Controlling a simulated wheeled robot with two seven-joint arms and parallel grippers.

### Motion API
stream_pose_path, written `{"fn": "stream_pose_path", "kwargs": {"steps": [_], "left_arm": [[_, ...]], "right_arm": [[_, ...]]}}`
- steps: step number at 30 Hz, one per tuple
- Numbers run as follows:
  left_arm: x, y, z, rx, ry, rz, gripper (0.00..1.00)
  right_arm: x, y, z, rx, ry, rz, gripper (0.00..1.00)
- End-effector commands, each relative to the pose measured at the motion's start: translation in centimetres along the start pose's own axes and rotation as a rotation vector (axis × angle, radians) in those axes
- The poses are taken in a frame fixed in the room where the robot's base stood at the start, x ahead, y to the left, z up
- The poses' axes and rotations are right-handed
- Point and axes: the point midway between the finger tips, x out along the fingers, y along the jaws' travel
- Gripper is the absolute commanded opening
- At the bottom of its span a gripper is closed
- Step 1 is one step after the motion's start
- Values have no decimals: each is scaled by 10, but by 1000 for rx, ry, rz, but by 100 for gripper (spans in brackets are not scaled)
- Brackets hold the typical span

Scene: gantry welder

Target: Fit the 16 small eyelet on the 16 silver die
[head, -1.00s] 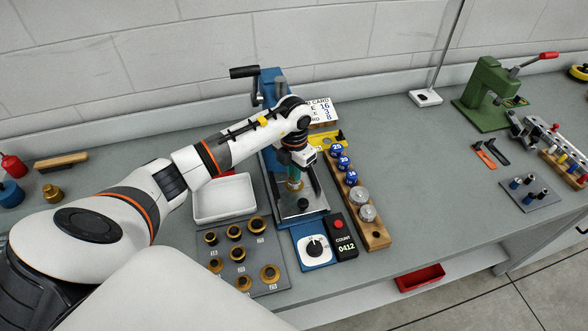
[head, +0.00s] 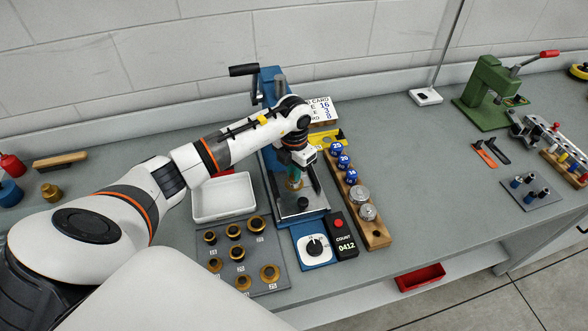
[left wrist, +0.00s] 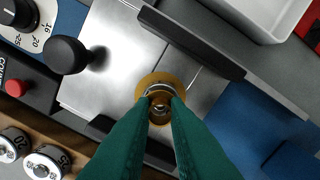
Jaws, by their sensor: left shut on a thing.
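My left gripper (head: 295,180) points down over the steel bed of the blue press (head: 268,85). Its green fingers (left wrist: 164,101) are shut on a small brass eyelet (left wrist: 160,78), which shows as a gold ring at the fingertips in the left wrist view. A silvery rim (left wrist: 160,88) shows inside the gold ring, with a coppery centre. The eyelet is low, at the middle of the bed. I cannot tell whether it is seated on a die or just above one, as the fingers hide the contact. My right gripper is not in view.
A wooden rack (head: 376,236) holds blue dies (head: 344,161) and two silver dies (head: 360,194), with an empty hole at its near end. A grey plate (head: 262,285) carries several brass eyelets. A white tray (head: 222,212), a dial (head: 315,247) and a counter (head: 342,232) stand close by.

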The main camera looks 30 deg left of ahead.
Motion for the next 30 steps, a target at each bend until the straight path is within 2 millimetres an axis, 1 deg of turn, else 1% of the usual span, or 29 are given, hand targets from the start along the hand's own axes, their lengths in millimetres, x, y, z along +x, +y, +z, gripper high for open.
{"fn": "stream_pose_path", "kwargs": {"steps": [7,8,12,20,23,26,29,30], "left_arm": [[7,0,0,0,0,0,0],[6,0,0,0,0,0,16],[6,0,0,-1,0,0,39],[5,0,0,0,0,0,40],[2,0,0,0,1,0,40],[-10,-1,-1,-2,3,-1,40],[-28,-1,-1,1,5,-3,40],[-38,-1,-2,0,6,-2,40]], "right_arm": [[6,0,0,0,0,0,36],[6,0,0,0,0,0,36],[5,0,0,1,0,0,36],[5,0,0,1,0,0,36],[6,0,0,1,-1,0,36],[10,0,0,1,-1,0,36],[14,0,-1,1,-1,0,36],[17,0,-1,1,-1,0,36]]}}
